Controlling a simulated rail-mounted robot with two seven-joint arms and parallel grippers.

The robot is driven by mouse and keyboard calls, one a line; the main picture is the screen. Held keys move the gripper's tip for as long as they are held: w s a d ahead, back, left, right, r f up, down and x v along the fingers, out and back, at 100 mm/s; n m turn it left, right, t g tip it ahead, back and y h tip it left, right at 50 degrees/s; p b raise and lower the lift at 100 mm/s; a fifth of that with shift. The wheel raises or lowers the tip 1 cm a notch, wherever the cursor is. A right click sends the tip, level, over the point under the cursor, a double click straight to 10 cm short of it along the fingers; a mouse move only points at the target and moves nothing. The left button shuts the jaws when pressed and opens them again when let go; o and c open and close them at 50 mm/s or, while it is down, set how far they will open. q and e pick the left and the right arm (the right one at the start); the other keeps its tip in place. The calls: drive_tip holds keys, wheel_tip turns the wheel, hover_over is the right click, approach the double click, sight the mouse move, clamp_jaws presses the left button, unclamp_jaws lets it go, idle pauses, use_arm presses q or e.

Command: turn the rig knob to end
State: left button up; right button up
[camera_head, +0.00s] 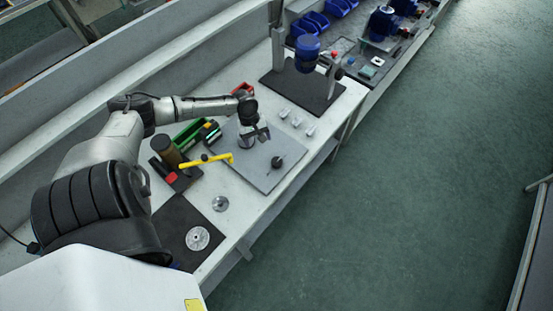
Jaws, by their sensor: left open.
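A grey square plate (268,178) lies on the workbench. A small dark round knob (277,162) stands on its right part; I cannot tell how far it is turned. My left arm reaches over the bench from the left. My left gripper (256,138) is open above the plate, up and to the left of the dark knob and apart from it. A pale cylindrical part (245,142) shows just under the gripper and is partly hidden by it. My right gripper is not in view.
A yellow-handled tool (207,160) lies left of the plate, near a brown cylinder (164,149) and a green bin (190,134). Metal discs (198,238) lie in front. A blue motor unit (307,50) stands on a dark board behind. Open floor lies right of the bench.

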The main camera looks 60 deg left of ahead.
sight(277, 161)
use_arm(q)
drive_tip(key=w+d+f+n, duration=0.1)
drive_tip(key=f+n, duration=0.2)
drive_tip(key=w+d+f+n+t+b, duration=0.1)
drive_tip(key=w+d+f+n, duration=0.1)
drive_tip(key=f+n, duration=0.1)
drive_tip(key=w+d+f+n+h+b, duration=0.1)
drive_tip(key=d+f+n, duration=0.1)
drive_tip(key=f+n, duration=0.1)
drive_tip(key=shift+w+f, duration=0.3)
drive_tip(key=shift+f, duration=0.6)
drive_tip(key=shift+x, duration=0.75)
drive_tip(key=c, duration=0.9)
